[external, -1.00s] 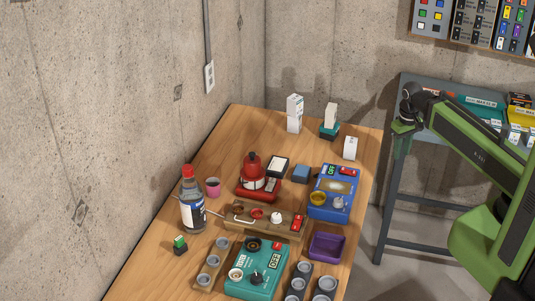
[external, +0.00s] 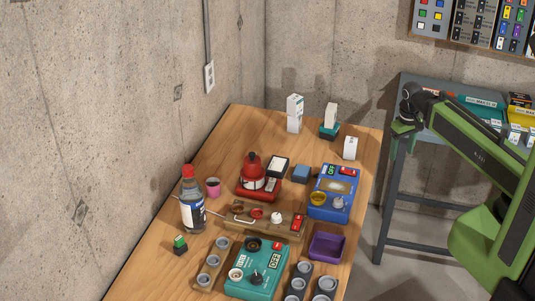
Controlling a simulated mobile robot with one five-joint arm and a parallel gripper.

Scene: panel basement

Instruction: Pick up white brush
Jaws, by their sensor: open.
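No thing in the external view is plainly a white brush. A small white-topped item on a teal base (external: 330,121) stands at the far end of the wooden table; I cannot tell whether it is the brush. My gripper (external: 401,131) hangs at the end of my green arm, to the right of the table's far corner and in front of the grey side table. It is open and empty, well apart from the items on the wooden table. Its fingers are small and partly dark here.
The wooden table (external: 214,143) holds a tall white carton (external: 294,114), a white box (external: 350,148), a red kettle-like item (external: 252,172), a blue device (external: 331,205), a bottle (external: 192,207), a purple tray (external: 327,246) and a teal device (external: 263,262). A concrete wall borders its left side.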

